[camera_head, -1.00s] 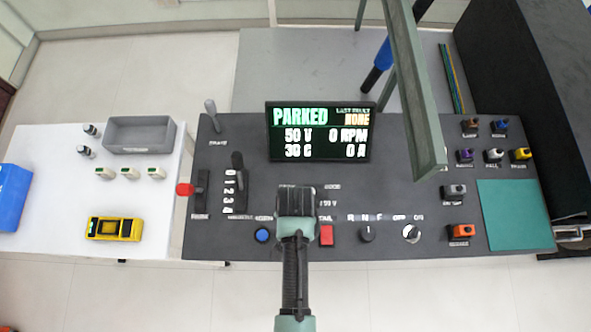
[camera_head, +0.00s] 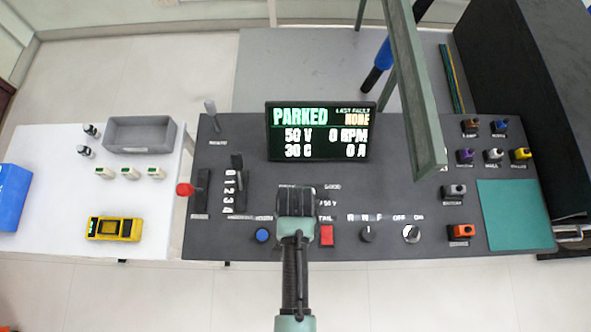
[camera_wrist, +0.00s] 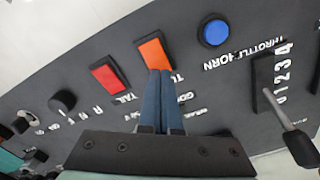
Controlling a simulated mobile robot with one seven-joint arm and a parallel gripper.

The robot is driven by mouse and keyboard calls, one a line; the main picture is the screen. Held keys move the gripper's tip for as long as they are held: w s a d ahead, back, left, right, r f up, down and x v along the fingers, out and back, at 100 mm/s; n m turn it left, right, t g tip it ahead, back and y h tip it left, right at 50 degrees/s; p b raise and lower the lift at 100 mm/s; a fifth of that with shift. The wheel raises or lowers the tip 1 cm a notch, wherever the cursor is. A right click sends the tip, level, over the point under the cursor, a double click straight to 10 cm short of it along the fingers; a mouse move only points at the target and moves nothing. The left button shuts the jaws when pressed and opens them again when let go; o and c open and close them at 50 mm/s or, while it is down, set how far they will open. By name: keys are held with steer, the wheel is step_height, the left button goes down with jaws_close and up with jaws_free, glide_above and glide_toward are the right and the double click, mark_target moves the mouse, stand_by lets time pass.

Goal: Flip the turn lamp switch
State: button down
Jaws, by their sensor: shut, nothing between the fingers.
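The turn lamp switch (camera_wrist: 153,52) is an orange rectangular rocker on the dark panel in the wrist view. Its label is partly covered, with only the first letters showing. My gripper (camera_wrist: 163,74) is shut and empty, its two blue fingers side by side. The fingertips overlap the rocker's near edge in the wrist view; I cannot tell whether they touch it. In the head view my gripper (camera_head: 296,202) is over the front of the panel between the blue horn button and the red tail switch. It hides the turn lamp switch there.
The red tail switch (camera_head: 327,235) and blue horn button (camera_head: 262,235) flank my gripper closely. The throttle lever (camera_head: 237,170) and a red-knobbed lever (camera_head: 185,189) stand left. A rotary selector (camera_head: 367,233) lies right. The display (camera_head: 318,130) reads PARKED.

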steer(key=shift+f+b, duration=0.65)
steer(key=shift+f, duration=0.3)
stand_by(0.5)
step_height(320, 180, up, 7)
steer(key=p, duration=0.7)
steer(key=shift+r+p, duration=0.1)
steer(key=shift+p, duration=0.2)
stand_by(0.4)
